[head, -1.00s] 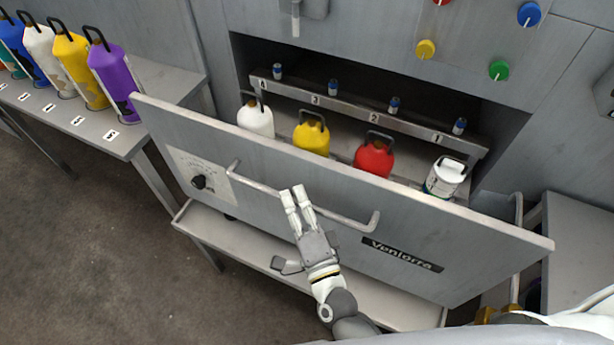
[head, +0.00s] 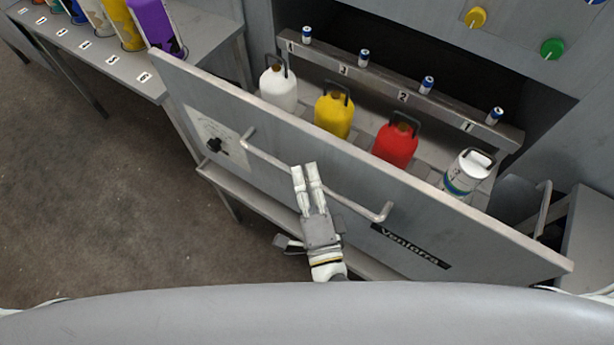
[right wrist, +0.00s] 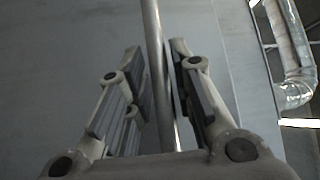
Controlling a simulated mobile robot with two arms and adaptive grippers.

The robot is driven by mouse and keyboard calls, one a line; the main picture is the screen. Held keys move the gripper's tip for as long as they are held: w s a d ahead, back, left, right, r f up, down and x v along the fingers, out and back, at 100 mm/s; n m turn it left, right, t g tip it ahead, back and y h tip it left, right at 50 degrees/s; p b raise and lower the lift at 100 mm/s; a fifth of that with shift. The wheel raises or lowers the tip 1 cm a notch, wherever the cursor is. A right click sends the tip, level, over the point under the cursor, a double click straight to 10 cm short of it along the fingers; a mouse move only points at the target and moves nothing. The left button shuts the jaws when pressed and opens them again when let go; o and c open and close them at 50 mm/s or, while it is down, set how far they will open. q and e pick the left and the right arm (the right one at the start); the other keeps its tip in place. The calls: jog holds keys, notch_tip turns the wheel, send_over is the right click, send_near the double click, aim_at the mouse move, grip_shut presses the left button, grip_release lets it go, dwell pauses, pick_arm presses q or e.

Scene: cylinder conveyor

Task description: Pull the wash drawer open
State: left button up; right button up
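The wash drawer is a wide grey front panel (head: 290,135) marked "Ventorra", standing out from the cabinet with its top open. Its long metal handle (head: 355,203) runs across the front, and the bar also shows in the right wrist view (right wrist: 157,60). My right gripper (head: 305,172) is at the handle's middle, with its fingers on either side of the bar. Inside the drawer stand a white bottle (head: 279,92), a yellow bottle (head: 334,117), a red bottle (head: 396,147) and a white canister (head: 466,175). My left gripper is not visible.
A grey side table (head: 190,60) with a row of coloured bottles, including a purple one (head: 157,25), stands at the left. A lower grey ledge (head: 260,202) lies beneath the drawer front. The floor (head: 100,210) at lower left is clear.

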jog(key=shift+o, duration=0.7)
jog(key=v, duration=1.2)
jog(key=s+d+f+n+g, duration=0.1)
jog(key=f+n+g, duration=0.25)
jog(key=f, duration=0.65)
jog(key=s+d+f+n+g+y, duration=0.15)
jog(key=f+n, duration=0.25)
jog(key=f, duration=0.6)
jog(key=d+f+n+g+h, duration=0.1)
jog(key=d+f+n+g, duration=0.2)
jog(key=f, duration=0.6)
jog(key=s+d+f+n+g+h, duration=0.4)
jog(key=s+d+f+n+g, duration=0.2)
jog(key=s+d+f+g, duration=0.4)
jog(key=s+d+f, duration=0.4)
jog(key=s+f, duration=0.2)
jog(key=f, duration=0.3)
jog(key=shift+s+d, duration=0.35)
jog(key=shift+d, duration=0.05)
